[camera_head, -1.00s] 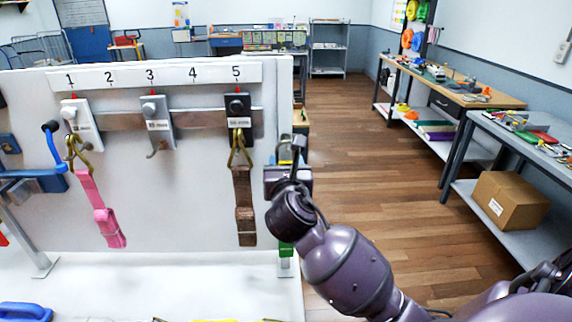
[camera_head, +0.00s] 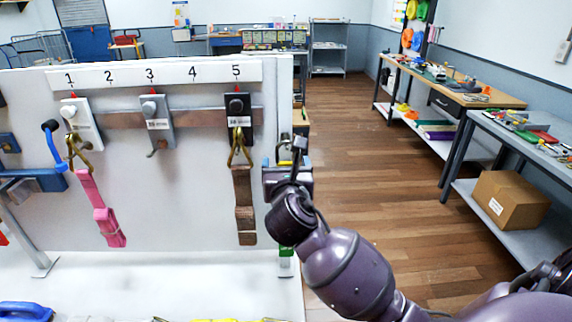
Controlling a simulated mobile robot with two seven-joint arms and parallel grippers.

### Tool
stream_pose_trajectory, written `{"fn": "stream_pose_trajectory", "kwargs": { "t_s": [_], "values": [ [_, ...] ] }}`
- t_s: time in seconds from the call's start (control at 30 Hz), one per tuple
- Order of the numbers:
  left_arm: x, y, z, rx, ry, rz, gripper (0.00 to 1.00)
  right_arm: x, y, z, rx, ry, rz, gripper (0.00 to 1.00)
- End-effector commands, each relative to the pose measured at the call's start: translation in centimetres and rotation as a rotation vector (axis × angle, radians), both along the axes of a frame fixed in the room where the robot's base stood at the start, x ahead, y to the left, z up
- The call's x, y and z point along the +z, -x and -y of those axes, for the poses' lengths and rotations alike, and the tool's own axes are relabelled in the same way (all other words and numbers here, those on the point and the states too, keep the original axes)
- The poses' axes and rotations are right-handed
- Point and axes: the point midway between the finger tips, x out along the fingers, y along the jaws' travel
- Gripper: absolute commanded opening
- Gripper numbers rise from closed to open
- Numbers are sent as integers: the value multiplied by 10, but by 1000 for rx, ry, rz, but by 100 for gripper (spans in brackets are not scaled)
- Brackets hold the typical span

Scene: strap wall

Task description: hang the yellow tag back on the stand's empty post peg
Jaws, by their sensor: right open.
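My right gripper (camera_head: 287,165) is at the right edge of the white strap panel (camera_head: 200,210), seen from behind its wrist. It is open, but the wrist hides most of its fingers. A small yellow patch (camera_head: 300,143) shows at its top; I cannot tell whether this is the tag. Flat yellow pieces (camera_head: 215,320) are cut off at the bottom edge of the view. The stand's empty post peg cannot be made out. My left gripper is not in view.
Numbered hooks on the panel hold a pink strap (camera_head: 103,212) under 1 and a brown strap (camera_head: 243,205) under 5. The hook under 3 (camera_head: 157,125) is bare. A blue tool (camera_head: 55,150) is at left. Side benches (camera_head: 500,95) stand right, beyond open floor.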

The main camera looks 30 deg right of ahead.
Motion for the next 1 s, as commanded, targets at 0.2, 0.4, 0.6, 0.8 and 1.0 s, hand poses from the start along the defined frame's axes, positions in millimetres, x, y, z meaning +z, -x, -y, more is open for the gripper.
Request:
{"fn": "stream_pose_trajectory", "kwargs": {
  "t_s": [0.2,0.4,0.6,0.8,1.0],
  "values": [
    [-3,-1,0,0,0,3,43,-2,32,-20,2,-2,-1,78],
    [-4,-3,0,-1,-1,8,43,-1,62,-38,2,-3,-1,78],
    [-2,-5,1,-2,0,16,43,-1,80,-49,0,0,0,78],
    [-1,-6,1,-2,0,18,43,0,84,-51,0,0,-1,78],
    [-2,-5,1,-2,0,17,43,0,84,-52,0,-38,24,78]
  ]
}}
